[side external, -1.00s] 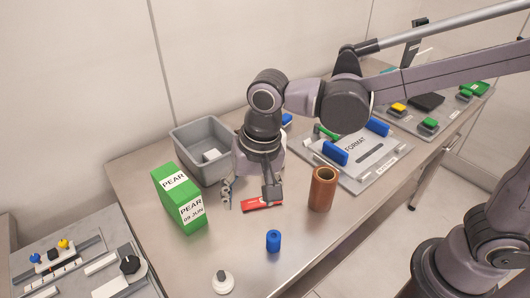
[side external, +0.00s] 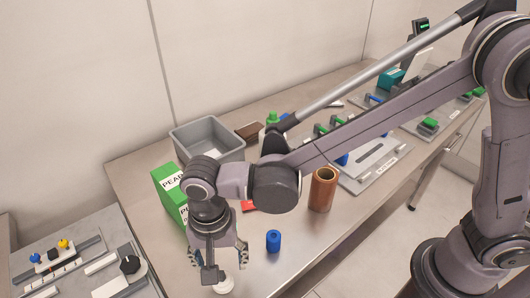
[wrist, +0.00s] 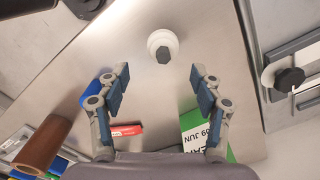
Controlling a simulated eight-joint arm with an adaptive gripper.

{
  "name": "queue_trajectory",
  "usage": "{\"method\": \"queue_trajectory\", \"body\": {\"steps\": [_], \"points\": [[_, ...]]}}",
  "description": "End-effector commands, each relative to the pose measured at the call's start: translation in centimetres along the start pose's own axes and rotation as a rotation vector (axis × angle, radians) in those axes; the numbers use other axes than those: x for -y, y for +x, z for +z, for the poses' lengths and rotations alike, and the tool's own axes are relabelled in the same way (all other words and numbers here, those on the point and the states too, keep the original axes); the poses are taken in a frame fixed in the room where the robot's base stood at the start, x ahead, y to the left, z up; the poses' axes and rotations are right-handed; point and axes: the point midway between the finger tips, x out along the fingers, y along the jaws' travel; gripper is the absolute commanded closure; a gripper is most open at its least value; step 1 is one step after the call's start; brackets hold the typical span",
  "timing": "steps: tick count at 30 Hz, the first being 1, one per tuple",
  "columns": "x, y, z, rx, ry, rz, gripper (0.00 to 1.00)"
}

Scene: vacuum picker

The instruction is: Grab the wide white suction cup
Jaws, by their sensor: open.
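The wide white suction cup (side external: 223,286) stands on the steel table near its front left edge, partly hidden behind my gripper in the side view. In the wrist view the suction cup (wrist: 162,44) is a round white disc with a dark grey stub at its centre. My gripper (side external: 217,262) is above and close to it. In the wrist view my gripper (wrist: 158,72) is open and empty, its two blue-padded fingers apart. The cup lies beyond the fingertips there, roughly midway between them.
A blue cylinder (side external: 273,241) stands to the right of my gripper, and a copper tube (side external: 322,189) is farther back. A side bench with a dark knob (side external: 130,264) lies left.

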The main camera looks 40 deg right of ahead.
Motion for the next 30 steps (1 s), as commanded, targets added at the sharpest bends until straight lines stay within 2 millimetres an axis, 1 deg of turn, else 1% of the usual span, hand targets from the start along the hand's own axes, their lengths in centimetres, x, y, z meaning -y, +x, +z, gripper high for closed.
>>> {"method": "queue_trajectory", "body": {"steps": [7,10,13,20,21,23,24,25,26,30], "points": [[0.5,3.2,0.7,0.0,-0.001,0.0,0.34],[0.5,4.3,0.7,0.0,0.0,-0.001,0.34],[0.4,4.9,0.7,0.0,0.0,-0.001,0.34],[0.4,5.0,0.6,0.0,0.0,-0.001,0.34],[0.4,5.0,0.7,0.0,0.0,-0.001,0.4],[0.4,5.0,0.6,0.0,0.0,-0.001,0.57],[0.4,5.0,0.6,0.0,0.0,-0.001,0.69],[0.4,5.0,0.6,0.0,0.0,-0.001,0.77],[0.4,5.0,0.6,0.0,0.0,-0.001,0.78],[0.4,5.0,0.6,0.0,0.0,-0.001,0.79]]}}
